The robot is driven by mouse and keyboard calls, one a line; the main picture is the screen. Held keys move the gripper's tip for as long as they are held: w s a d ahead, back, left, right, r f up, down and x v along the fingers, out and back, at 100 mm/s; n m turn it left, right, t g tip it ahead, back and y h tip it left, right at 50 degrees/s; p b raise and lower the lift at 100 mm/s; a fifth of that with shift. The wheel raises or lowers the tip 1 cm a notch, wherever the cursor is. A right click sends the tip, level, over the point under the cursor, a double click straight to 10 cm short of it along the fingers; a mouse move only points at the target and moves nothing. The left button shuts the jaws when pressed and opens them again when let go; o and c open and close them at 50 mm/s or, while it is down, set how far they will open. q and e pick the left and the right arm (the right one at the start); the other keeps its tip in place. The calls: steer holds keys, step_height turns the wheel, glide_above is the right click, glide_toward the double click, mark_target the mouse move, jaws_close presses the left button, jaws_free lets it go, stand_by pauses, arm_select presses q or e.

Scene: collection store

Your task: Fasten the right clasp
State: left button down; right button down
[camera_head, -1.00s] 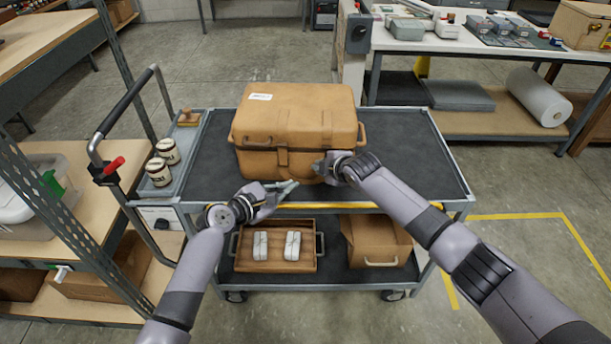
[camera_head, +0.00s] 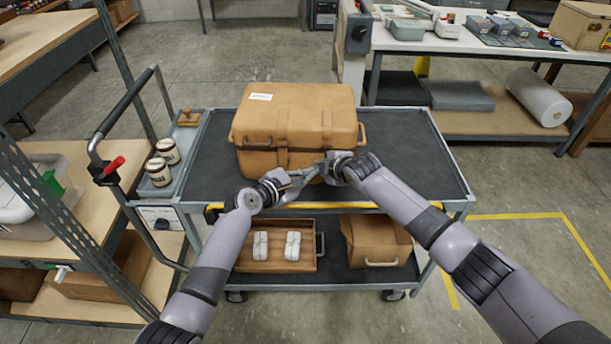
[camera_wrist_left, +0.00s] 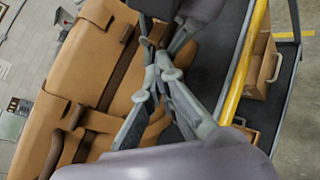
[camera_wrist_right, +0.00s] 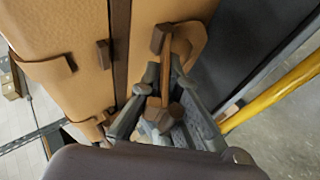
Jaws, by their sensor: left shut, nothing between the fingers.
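A tan case (camera_head: 290,112) with a closed lid stands on the trolley's top shelf. Brown clasp pieces show along its dark seam in the right wrist view, one on the lid (camera_wrist_right: 103,54) and one on the body (camera_wrist_right: 160,38). My right gripper (camera_head: 328,168) is at the lower right of the case's front. Its fingers (camera_wrist_right: 163,85) are on both sides of a narrow brown piece; whether they grip it is unclear. My left gripper (camera_head: 314,173) is shut and empty, its tips (camera_wrist_left: 165,72) close beside the right gripper. The grippers partly hide the right clasp area.
The trolley's top shelf (camera_head: 415,165) is clear right of the case. Its yellow front edge (camera_head: 390,207) runs below my grippers. Two jars (camera_head: 160,170) stand in a side tray at left. The lower shelf holds a wooden tray (camera_head: 250,266) and a brown box (camera_head: 378,241).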

steer(key=c, duration=1.8)
jaws_free()
steer(key=shift+s+r, duration=0.1)
